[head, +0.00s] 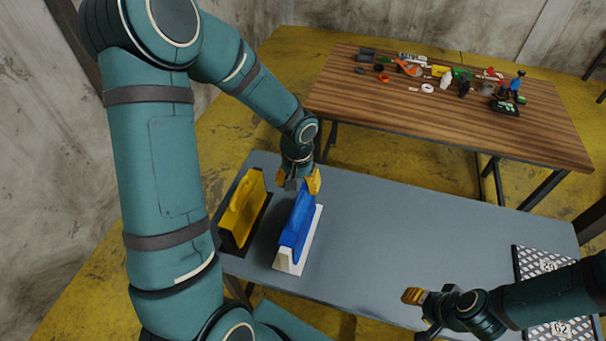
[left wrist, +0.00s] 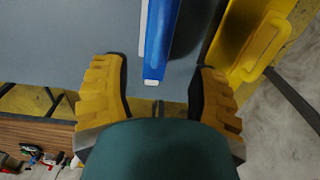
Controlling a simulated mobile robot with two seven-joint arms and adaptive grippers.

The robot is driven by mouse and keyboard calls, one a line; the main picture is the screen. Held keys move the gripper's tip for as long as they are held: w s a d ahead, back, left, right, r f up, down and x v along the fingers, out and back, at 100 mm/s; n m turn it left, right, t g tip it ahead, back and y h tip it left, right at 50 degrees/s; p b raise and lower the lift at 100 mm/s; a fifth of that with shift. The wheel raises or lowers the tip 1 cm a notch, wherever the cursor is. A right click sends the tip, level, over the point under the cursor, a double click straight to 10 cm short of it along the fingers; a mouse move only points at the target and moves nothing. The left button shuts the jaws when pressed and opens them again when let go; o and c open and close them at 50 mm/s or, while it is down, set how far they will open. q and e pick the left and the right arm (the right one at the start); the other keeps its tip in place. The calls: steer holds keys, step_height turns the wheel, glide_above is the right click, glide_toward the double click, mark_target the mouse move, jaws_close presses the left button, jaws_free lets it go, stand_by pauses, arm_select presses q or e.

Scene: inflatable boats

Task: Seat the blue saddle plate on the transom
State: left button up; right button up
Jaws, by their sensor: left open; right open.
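The blue saddle plate (head: 299,222) sits over the upright white transom (head: 289,262) on the grey table. White shows below the blue at the near end and along the right side. I cannot tell whether the plate is fully down. My left gripper (head: 300,184) is at the far end of the plate, open, with yellow fingertips. In the left wrist view the plate's end (left wrist: 158,45) lies between the two spread fingers, with gaps on both sides. My right gripper (head: 418,314) is open and empty above the table's near right part, far from the plate.
A yellow upright piece (head: 243,207) on a dark base stands just left of the transom. A black-and-white patterned board (head: 530,261) lies at the table's right end. The grey table's middle (head: 400,230) is clear. A wooden table (head: 430,115) with several small items stands behind.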

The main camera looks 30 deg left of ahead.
mark_target(298, 204)
arm_select(q)
steer(key=shift+s+f, duration=0.2)
steer(key=shift+f, duration=0.5)
step_height(298, 204, down, 8)
steer(key=b, duration=0.5)
steer(key=shift+w+r+b, duration=0.1)
steer(key=shift+r+b, duration=0.15)
steer(key=shift+b, duration=0.05)
arm_select(e)
step_height(298, 204, down, 6)
steer(key=shift+a+r, duration=0.1)
arm_select(q)
steer(key=shift+f+b, duration=0.4)
arm_select(e)
steer(key=shift+f, duration=0.5)
arm_select(q)
steer(key=shift+r, duration=0.1)
jaws_close()
steer(key=shift+r, duration=0.1)
arm_select(e)
steer(key=shift+r, duration=0.15)
